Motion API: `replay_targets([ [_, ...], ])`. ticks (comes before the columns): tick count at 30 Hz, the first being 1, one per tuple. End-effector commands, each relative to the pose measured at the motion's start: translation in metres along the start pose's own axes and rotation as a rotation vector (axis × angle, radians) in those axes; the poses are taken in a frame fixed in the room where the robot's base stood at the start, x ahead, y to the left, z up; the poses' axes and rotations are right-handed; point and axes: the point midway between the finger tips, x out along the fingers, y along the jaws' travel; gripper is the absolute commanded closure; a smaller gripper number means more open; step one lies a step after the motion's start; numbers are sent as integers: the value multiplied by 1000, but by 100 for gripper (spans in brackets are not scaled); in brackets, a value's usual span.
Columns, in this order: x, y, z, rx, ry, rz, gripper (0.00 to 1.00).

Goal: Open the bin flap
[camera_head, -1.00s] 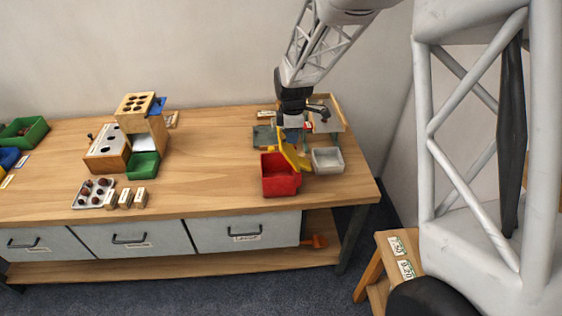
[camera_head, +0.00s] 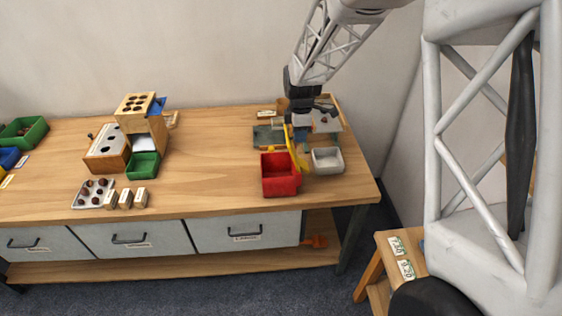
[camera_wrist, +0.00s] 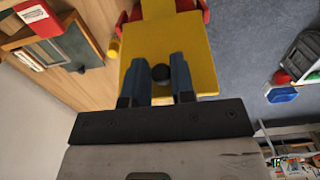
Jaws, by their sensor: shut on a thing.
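The red bin (camera_head: 281,178) stands on the right part of the bench in the head view. Its yellow flap (camera_head: 291,150) stands steeply upright at the bin's right side, seen nearly edge-on. In the wrist view the flap (camera_wrist: 190,45) is a broad yellow plate with a dark round knob (camera_wrist: 160,73) on it. My gripper (camera_wrist: 160,82) has its blue fingers on either side of the knob and is shut on it. A bit of red bin (camera_wrist: 126,15) shows behind the flap.
A white-grey open box (camera_head: 328,161) stands close to the right of the red bin. A wooden-framed tray (camera_head: 330,112) and a dark green board (camera_head: 266,138) lie behind.

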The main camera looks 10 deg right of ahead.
Motion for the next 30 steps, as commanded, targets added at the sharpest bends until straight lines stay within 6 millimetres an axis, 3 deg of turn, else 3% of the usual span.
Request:
replay_targets([
  [30,0,0,18,0,0,1,92],
])
